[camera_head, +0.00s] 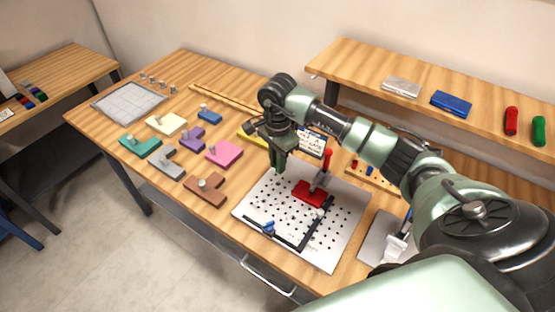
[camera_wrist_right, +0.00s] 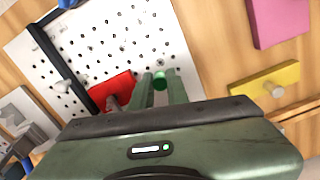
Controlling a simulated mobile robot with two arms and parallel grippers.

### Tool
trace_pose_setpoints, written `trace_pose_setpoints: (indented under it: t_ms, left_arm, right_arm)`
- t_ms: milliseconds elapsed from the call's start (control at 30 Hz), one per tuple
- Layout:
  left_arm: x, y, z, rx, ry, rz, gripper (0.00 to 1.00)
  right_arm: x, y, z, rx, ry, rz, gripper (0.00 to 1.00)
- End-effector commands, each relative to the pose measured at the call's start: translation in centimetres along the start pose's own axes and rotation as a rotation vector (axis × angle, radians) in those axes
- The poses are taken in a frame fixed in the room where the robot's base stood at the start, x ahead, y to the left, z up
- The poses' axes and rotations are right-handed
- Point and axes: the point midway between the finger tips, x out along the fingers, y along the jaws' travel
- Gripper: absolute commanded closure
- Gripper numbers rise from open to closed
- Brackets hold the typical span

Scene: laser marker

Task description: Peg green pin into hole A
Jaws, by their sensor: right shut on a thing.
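My right gripper (camera_head: 278,163) is above the far left edge of the white perforated plate (camera_head: 345,206), left of the red toggle clamp. In the right wrist view, the gripper (camera_wrist_right: 161,86) is shut on the green pin (camera_wrist_right: 160,80), whose round end shows between the fingers. In the head view the pin cannot be told apart from the green fingers. The plate (camera_wrist_right: 150,40) with its rows of dark holes lies below in the wrist view. No label that marks hole A can be read. My left gripper is not in view.
The red clamp (camera_head: 308,192) stands on the plate, close to the gripper. A black L-shaped rail (camera_head: 290,244) borders the plate's near side. Knobbed blocks, such as the pink one (camera_head: 224,153) and brown one (camera_head: 205,190), lie to the left. A raised shelf (camera_head: 430,85) stands behind.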

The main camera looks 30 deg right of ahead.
Motion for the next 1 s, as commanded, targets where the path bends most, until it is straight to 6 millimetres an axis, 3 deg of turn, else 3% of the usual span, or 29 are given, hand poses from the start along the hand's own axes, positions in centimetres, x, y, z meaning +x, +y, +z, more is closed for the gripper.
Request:
trace_pose_setpoints:
  t_ms: [500,1000]
  left_arm:
    - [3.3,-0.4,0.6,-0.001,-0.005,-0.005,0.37]
    - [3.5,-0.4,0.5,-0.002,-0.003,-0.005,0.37]
  right_arm:
    - [4.9,0.0,0.0,-0.003,0.000,0.000,1.00]
    - [5.1,0.0,0.0,-0.003,0.000,0.000,1.00]
